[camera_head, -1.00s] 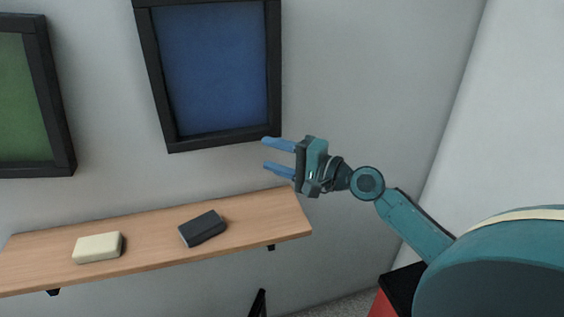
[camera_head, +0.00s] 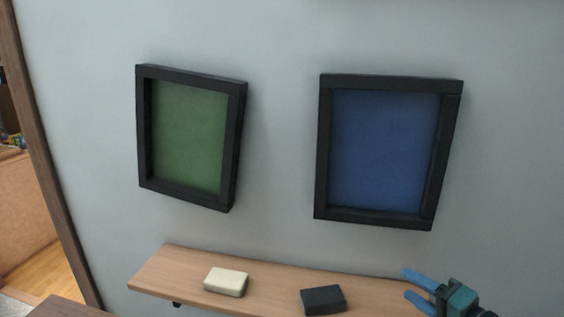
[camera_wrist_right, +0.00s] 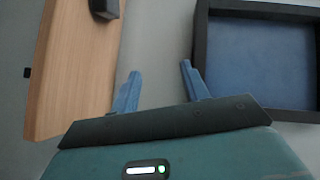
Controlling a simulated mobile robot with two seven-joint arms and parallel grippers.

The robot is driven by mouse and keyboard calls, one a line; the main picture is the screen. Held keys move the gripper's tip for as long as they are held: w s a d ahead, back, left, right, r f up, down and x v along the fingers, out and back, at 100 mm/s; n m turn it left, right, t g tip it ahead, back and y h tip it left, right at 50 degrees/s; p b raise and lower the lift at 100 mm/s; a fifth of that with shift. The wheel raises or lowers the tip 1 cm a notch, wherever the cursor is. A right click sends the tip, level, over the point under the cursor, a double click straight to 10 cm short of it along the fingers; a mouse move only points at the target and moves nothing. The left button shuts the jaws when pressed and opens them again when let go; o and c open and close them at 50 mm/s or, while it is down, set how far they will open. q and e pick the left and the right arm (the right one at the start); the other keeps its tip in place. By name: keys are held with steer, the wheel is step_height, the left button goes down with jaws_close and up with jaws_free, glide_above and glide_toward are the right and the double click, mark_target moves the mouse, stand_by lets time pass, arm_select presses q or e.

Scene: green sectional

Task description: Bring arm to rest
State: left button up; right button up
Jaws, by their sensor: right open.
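My right gripper (camera_head: 408,285) shows at the bottom right of the head view, by the right part of the wooden shelf (camera_head: 275,277). It is open and empty, with its two blue fingers pointing left. In the right wrist view the gripper (camera_wrist_right: 158,80) has its fingers spread, with only bare wall between them. The shelf (camera_wrist_right: 75,60) is on the left there and the blue framed picture (camera_wrist_right: 255,60) is on the right. Most of the right arm is outside the head view. My left gripper is in neither view.
On the shelf lie a cream block (camera_head: 226,282) and a dark block (camera_head: 323,299). A green framed picture (camera_head: 188,138) and a blue framed picture (camera_head: 388,150) hang above on a grey wall. A brown door frame (camera_head: 45,150) stands at the far left, with a room beyond.

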arm_select(q)
steer(key=p, duration=0.2)
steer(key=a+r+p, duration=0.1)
steer(key=p, duration=0.1)
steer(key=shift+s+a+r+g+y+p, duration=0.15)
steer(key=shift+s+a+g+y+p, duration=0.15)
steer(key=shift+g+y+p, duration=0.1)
arm_select(e)
steer(key=s+a+f+n+g+h, duration=0.3)
steer(key=s+a+f+n+g, duration=0.1)
steer(key=s+a+f+n, duration=0.9)
steer(key=s+f, duration=0.3)
steer(key=s, duration=0.1)
steer(key=shift+s+a+f+h, duration=0.25)
steer(key=shift+s+a+h, duration=0.15)
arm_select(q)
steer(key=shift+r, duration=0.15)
